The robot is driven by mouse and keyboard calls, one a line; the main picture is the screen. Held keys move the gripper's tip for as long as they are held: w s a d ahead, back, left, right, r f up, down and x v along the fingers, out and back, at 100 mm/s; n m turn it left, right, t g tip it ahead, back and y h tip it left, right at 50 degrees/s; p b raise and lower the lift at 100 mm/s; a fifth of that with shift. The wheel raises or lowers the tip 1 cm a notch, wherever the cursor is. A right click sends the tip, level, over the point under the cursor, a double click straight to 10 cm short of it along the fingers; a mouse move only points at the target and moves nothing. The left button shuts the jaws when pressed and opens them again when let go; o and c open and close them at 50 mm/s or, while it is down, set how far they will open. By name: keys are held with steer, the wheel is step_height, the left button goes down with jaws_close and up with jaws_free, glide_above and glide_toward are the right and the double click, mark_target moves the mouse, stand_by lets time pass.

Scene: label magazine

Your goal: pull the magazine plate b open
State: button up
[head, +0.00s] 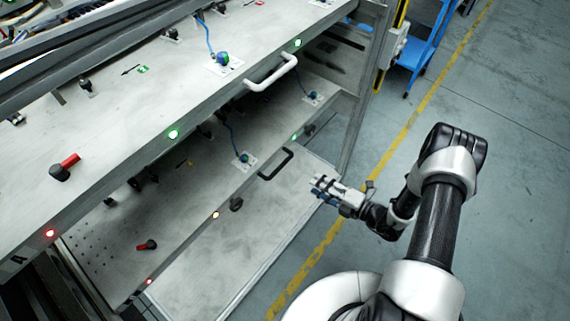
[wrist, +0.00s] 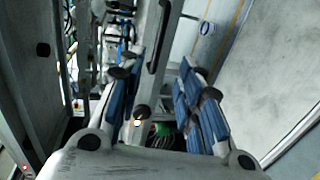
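Two magazine plates stand one above the other in a metal frame. The upper plate (head: 110,110) has a white handle (head: 271,73). The lower plate (head: 190,200) has a dark handle (head: 275,163) on its front edge. I cannot read a letter b on either. My gripper (head: 322,188) is to the right of the dark handle, apart from it in the head view. In the wrist view my gripper (wrist: 163,70) has its blue-padded fingers spread with nothing between them. A dark handle (wrist: 158,38) shows beyond the fingertips there.
Red lamps (head: 50,233) and green lamps (head: 173,134) sit on the plate edges. Red-and-black knobs (head: 66,166) stand on the plates. A blue cart (head: 425,45) is at the back right. The floor right of the yellow line (head: 410,125) is largely clear.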

mark_target(283, 166)
steer(key=b+x, duration=0.3)
steer(key=x, duration=1.4)
steer(key=shift+s+a+r, duration=0.1)
steer(key=shift+c, duration=0.5)
jaws_close()
